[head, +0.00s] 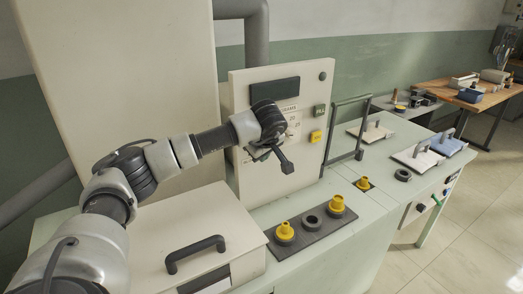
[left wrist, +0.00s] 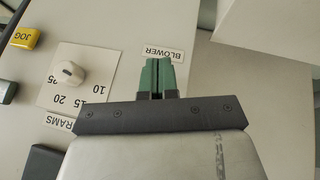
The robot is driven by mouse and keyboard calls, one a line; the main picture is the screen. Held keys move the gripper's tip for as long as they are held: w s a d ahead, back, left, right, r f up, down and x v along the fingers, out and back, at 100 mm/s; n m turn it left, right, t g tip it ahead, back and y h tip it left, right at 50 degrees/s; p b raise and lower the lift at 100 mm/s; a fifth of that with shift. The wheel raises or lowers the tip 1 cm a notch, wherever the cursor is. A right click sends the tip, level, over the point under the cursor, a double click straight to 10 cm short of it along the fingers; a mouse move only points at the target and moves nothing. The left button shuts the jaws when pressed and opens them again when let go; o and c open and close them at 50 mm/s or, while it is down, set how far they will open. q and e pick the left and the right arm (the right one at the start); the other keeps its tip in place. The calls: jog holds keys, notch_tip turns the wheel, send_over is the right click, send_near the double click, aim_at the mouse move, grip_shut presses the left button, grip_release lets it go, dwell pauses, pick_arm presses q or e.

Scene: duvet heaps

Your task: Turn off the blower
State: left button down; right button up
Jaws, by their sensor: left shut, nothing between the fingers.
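The blower label (left wrist: 163,53) is on the pale control panel (head: 240,92), just beyond my fingertips in the left wrist view. My left gripper (left wrist: 158,75) has green-tipped fingers that are shut together with nothing between them. In the head view it is at the lower left part of the panel front, partly covered by my own wrist. The blower's switch itself is not visible; the fingers and gripper body cover the panel beside the label. I cannot tell whether the fingertips touch the panel. My right gripper is not in view.
A white dial knob (left wrist: 68,73) and a yellow JOG button (left wrist: 24,38) sit close by on the panel. Yellow fittings on a dark plate (head: 310,238) stand on the bench below. A dark guard frame stands right.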

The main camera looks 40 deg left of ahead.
pick_arm(q)
jog(key=shift+d+f+b, duration=0.1)
jog(key=shift+f+b, duration=0.2)
jog(key=shift+f, duration=0.4)
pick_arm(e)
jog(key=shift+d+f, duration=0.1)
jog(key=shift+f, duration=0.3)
pick_arm(q)
jog(key=shift+f, duration=0.1)
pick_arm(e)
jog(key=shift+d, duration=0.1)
pick_arm(q)
jog(key=s+d+r, duration=0.6)
jog(key=s+d, duration=0.1)
jog(key=d, duration=0.2)
jog(key=shift+r, duration=0.4)
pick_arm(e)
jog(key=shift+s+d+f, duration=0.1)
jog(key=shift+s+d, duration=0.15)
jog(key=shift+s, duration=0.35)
